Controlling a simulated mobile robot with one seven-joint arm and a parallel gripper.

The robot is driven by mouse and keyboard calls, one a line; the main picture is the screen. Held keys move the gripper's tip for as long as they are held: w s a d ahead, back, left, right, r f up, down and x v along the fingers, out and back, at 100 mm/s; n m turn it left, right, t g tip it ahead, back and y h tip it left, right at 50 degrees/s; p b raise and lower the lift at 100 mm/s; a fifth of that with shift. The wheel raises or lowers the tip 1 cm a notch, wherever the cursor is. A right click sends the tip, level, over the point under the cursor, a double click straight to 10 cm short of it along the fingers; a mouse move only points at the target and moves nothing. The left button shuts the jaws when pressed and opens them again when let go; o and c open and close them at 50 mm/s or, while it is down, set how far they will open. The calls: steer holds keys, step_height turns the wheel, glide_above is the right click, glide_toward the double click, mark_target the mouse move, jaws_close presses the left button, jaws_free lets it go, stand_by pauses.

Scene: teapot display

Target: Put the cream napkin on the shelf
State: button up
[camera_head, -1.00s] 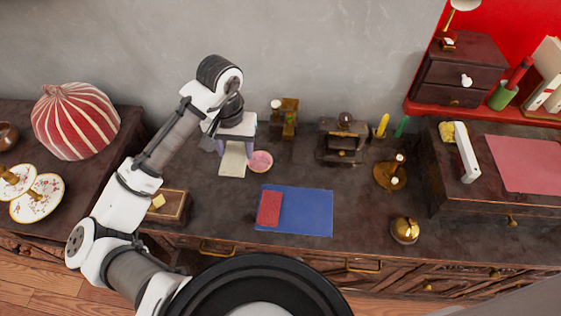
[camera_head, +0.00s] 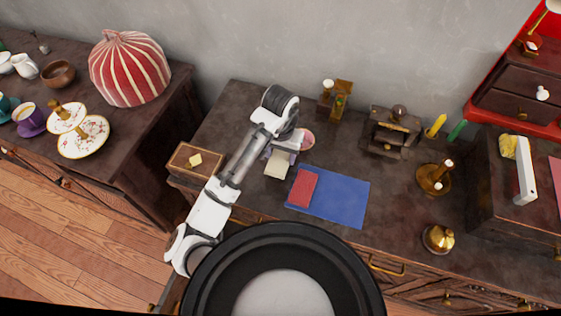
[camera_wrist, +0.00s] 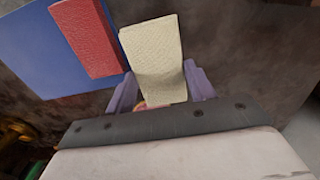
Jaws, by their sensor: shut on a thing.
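The cream napkin (camera_head: 278,164) is a pale, roughly rectangular cloth beside the blue mat. It sticks out from my gripper (camera_head: 285,154), which is shut on its near part. In the wrist view the napkin (camera_wrist: 152,45) stands out straight between the two lilac fingers (camera_wrist: 160,88); its gripped end is partly hidden by the gripper. I cannot tell exactly how high it is above the table. A red ledge (camera_head: 480,113) at the far right carries a dark drawer box and is the only shelf-like surface I make out.
A red napkin (camera_head: 302,188) lies on a blue mat (camera_head: 345,195). A pink dish (camera_head: 308,141) is close to my gripper. A wooden box (camera_head: 196,162) stands at the left edge, a brass stand (camera_head: 435,180) and brass bell (camera_head: 438,239) at right. A second table (camera_head: 120,150) is at left.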

steer(key=shift+f+b, duration=0.3)
steer(key=shift+f, duration=1.65)
steer(key=shift+f, duration=0.15)
steer(key=o, duration=1)
steer(key=shift+c, duration=0.2)
step_height(320, 180, up, 12)
steer(key=shift+r+p, duration=0.15)
steer(key=shift+p, duration=1)
